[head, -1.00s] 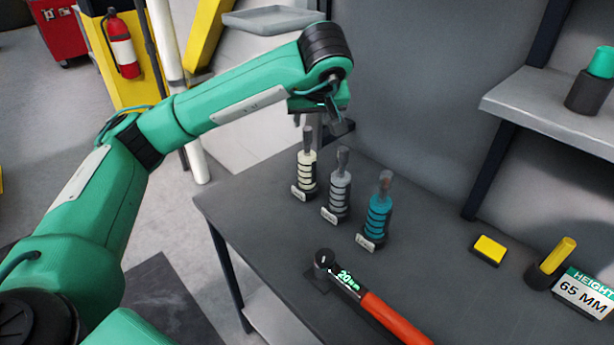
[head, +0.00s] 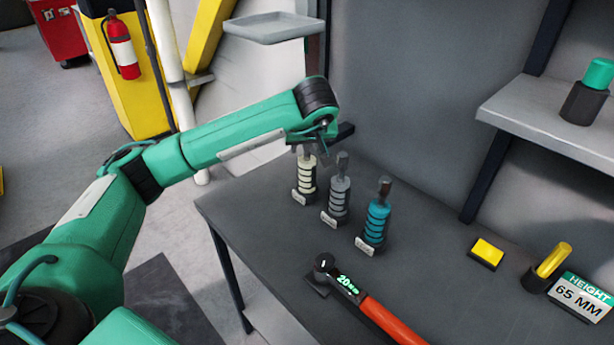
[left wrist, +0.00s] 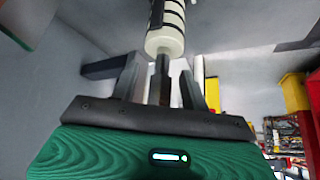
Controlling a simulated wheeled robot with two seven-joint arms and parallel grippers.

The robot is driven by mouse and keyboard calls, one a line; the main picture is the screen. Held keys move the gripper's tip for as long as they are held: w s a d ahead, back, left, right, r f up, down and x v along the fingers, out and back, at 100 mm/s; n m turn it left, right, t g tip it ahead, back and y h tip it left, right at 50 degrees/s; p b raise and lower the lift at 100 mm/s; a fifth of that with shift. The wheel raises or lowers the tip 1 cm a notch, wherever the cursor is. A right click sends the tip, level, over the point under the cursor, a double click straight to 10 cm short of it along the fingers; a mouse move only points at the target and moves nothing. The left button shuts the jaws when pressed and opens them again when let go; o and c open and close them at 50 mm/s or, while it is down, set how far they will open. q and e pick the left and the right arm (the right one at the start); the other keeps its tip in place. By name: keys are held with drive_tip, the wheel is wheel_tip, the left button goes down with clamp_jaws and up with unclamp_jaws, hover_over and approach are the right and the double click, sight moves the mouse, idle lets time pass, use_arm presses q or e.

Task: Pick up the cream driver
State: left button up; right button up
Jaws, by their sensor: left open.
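The cream driver (head: 305,180) stands upright at the left of a row of three drivers on the grey table, with its dark shaft upward. My left gripper (head: 309,147) is over its top and hides the shaft's upper end in the head view. In the left wrist view the cream driver's handle (left wrist: 166,35) is at the top. Its dark shaft reaches down between the two spread fingers of the left gripper (left wrist: 162,78), which is open. Whether a finger touches the shaft cannot be told. My right gripper is not in view.
A grey driver (head: 337,195) and a teal driver (head: 375,220) stand close to the right. A torque wrench with an orange handle (head: 385,318) lies in front. A yellow block (head: 487,252) and a height sign (head: 582,296) are at the right. The wall (head: 400,110) is behind.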

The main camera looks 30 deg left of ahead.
use_arm(q)
drive_tip(key=shift+w+a+f, duration=0.1)
drive_tip(key=shift+w+f, duration=0.1)
drive_tip(key=shift+f, duration=0.1)
drive_tip(key=shift+c, duration=0.5)
clamp_jaws()
idle(0.7)
drive_tip(key=shift+r, duration=0.15)
